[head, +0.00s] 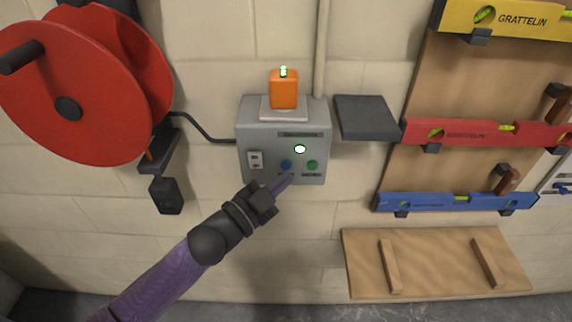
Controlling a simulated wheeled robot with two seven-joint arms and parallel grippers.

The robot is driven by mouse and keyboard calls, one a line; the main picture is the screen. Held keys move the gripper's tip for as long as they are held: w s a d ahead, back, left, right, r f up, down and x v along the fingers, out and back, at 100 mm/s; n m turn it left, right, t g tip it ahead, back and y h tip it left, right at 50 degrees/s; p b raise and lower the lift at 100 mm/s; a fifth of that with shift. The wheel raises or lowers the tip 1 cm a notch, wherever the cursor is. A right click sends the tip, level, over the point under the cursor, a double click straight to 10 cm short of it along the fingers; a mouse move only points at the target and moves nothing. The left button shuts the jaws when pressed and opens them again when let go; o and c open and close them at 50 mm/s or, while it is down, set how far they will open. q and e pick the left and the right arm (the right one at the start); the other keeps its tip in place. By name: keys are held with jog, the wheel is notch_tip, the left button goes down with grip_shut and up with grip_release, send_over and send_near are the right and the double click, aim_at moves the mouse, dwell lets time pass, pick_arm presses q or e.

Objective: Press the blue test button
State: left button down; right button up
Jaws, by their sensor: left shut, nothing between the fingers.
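The blue test button (286,164) is on the front of a grey wall box (246,136), low and near the middle. A green button (312,165) is to its right and a small white lit lamp (300,149) is above. My left gripper (289,180) reaches in from the lower left. It is shut and empty, with its fingertips just below the blue button in the picture. I cannot tell whether they touch the panel. My right gripper is not in view.
An orange block-like beacon (284,90) stands on top of the box. A red reel (130,90) hangs at the left, with a cable to the box. A dark shelf (365,117) juts out at the right. Spirit levels (480,133) hang beyond it.

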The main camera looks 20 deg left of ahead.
pick_arm(q)
jog(key=shift+w, duration=0.15)
jog(key=shift+w+a, duration=0.1)
jog(key=shift+w, duration=0.15)
jog(key=shift+w+a, duration=0.1)
jog(key=shift+w, duration=0.25)
dwell(0.6)
jog(key=shift+s, duration=0.1)
jog(key=shift+s+d+p, duration=0.2)
jog(key=shift+s+p, duration=0.15)
jog(key=shift+s, duration=0.35)
jog(key=s+p, duration=0.1)
jog(key=s, duration=0.1)
jog(key=s+d+p, duration=0.1)
jog(key=s, duration=0.1)
jog(key=shift+s+d, duration=0.2)
jog(key=shift+s, duration=0.2)
